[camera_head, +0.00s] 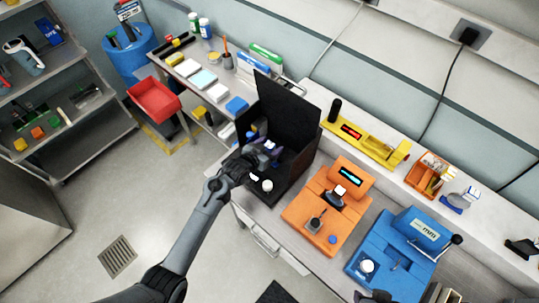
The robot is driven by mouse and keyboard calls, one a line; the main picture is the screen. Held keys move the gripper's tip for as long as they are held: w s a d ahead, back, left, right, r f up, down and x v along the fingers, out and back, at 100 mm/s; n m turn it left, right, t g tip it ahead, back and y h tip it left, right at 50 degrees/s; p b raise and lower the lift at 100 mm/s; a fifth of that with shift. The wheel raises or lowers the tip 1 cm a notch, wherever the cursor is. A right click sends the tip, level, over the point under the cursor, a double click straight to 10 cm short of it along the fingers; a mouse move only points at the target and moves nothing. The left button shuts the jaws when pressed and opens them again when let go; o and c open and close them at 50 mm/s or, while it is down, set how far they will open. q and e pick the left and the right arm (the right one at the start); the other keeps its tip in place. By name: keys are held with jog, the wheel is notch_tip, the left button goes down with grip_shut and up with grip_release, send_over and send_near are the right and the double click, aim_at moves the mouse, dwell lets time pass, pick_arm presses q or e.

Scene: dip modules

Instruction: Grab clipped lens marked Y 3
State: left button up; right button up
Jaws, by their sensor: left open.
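My left gripper (257,160) is open and reaches into the open black case (285,105) on the bench. Small blue and whitish parts (271,145) show at its fingertips; I cannot tell whether it touches them. A white round piece (267,185) sits in the front of the case, just below the gripper. No marking Y 3 is readable, so I cannot tell which piece is the clipped lens. The gripper hides part of the case's inside. My right gripper does not show clearly.
An orange device (300,210) and a blue device (372,250) stand right of the case. A yellow device (385,152) and an orange bin (421,180) are on the back ledge. Shelves, a red bin (154,100) and a blue barrel (125,57) are left. The floor at left is clear.

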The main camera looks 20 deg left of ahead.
pick_arm(q)
grip_shut()
dwell(0.3)
